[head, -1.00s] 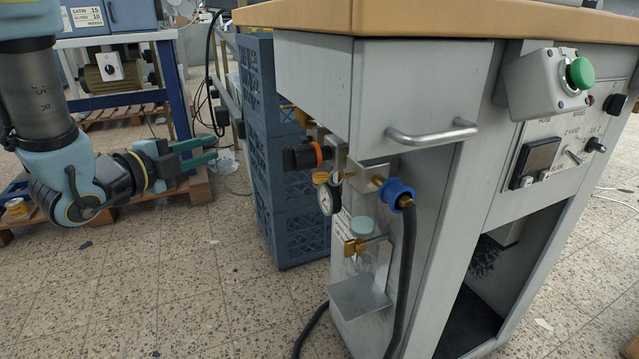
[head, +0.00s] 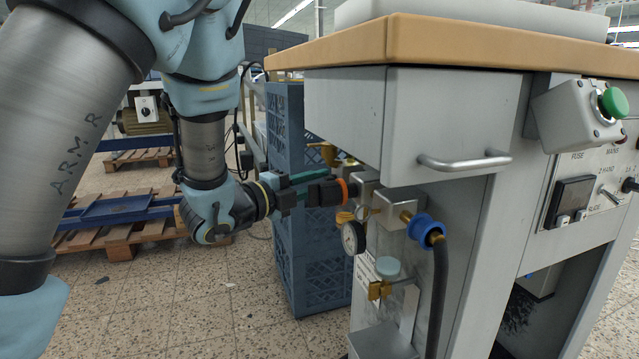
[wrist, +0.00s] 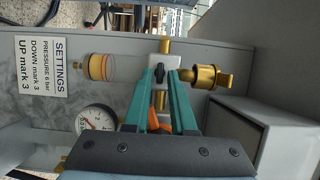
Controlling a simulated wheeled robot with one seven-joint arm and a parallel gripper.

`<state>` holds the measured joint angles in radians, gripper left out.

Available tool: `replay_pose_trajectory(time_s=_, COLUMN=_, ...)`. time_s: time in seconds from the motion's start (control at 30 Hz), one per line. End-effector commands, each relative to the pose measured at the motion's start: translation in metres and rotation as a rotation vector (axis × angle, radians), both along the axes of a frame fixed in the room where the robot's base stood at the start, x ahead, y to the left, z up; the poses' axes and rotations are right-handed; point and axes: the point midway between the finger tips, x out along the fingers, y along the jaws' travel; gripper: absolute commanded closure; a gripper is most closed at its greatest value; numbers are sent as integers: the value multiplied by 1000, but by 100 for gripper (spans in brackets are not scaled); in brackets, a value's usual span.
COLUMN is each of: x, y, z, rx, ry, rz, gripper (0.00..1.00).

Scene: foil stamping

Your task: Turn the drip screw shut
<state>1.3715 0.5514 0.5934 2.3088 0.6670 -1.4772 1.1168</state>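An orange part (wrist: 160,119) shows between the fingers, lower down. Brass fittings (wrist: 203,77) stick out to the right of the fingers. A clear cup with amber contents (wrist: 101,67) is to the left. I cannot tell for sure which part is the drip screw, nor whether the fingers touch anything.
A pressure gauge (head: 354,237) sits under the knob, with a blue ring (head: 426,229) and black hose beside it. Blue crates (head: 310,265) are stacked close behind. The wooden tabletop (head: 460,42) overhangs the cabinet.

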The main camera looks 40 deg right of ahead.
Motion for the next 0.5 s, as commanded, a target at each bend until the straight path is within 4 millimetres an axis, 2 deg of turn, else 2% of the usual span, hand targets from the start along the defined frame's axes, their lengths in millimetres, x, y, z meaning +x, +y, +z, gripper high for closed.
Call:
replay_pose_trajectory(time_s=0.1, x=0, y=-6, z=0, rx=0, ry=-1, rz=0, gripper=76)
replay_pose_trajectory(time_s=0.37, x=0, y=-7, z=0, rx=1, ry=0, rz=1, gripper=76)
replay_pose_trajectory(time_s=0.5, x=0, y=-7, z=0, rx=0, ry=0, rz=1, gripper=91)
